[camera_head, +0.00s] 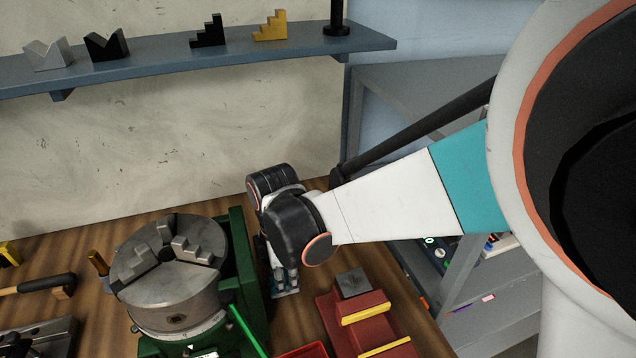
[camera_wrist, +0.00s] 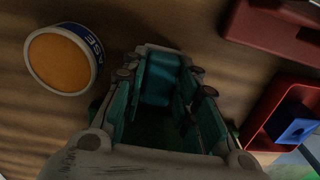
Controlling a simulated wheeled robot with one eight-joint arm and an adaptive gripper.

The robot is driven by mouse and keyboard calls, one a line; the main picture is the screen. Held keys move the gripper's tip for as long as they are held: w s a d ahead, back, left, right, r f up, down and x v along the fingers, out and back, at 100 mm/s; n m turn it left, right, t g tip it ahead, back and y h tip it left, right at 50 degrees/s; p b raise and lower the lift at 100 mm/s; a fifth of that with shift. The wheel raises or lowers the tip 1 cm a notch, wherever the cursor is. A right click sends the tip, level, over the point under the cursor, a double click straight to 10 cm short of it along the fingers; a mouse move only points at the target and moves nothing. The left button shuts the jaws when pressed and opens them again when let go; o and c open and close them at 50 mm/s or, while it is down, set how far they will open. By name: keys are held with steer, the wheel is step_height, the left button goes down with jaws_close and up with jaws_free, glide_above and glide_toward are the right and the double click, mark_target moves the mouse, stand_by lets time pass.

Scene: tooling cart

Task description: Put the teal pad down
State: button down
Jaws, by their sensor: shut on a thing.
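My gripper (camera_head: 283,272) hangs low over the wooden bench, between the green chuck fixture and the red block. In the wrist view my gripper (camera_wrist: 160,85) points at the bench with its two fingers around a teal piece, the teal pad (camera_wrist: 158,84). The pad is dark and partly hidden by the fingers. A bit of teal also shows at the fingertips in the head view (camera_head: 286,292). I cannot tell whether the pad touches the bench.
A round tin (camera_wrist: 62,60) with orange contents stands left of the fingers. A red tray (camera_wrist: 262,116) with a blue part lies right. The grey chuck (camera_head: 170,275) on its green base stands close left, and the red block (camera_head: 350,315) close right.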

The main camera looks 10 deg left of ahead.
mark_target(285, 279)
steer(key=shift+r, duration=0.1)
steer(key=c, duration=1.2)
jaws_free()
steer(key=shift+c, duration=0.2)
step_height(285, 279, up, 12)
steer(key=p, duration=0.8)
steer(key=shift+s, duration=0.2)
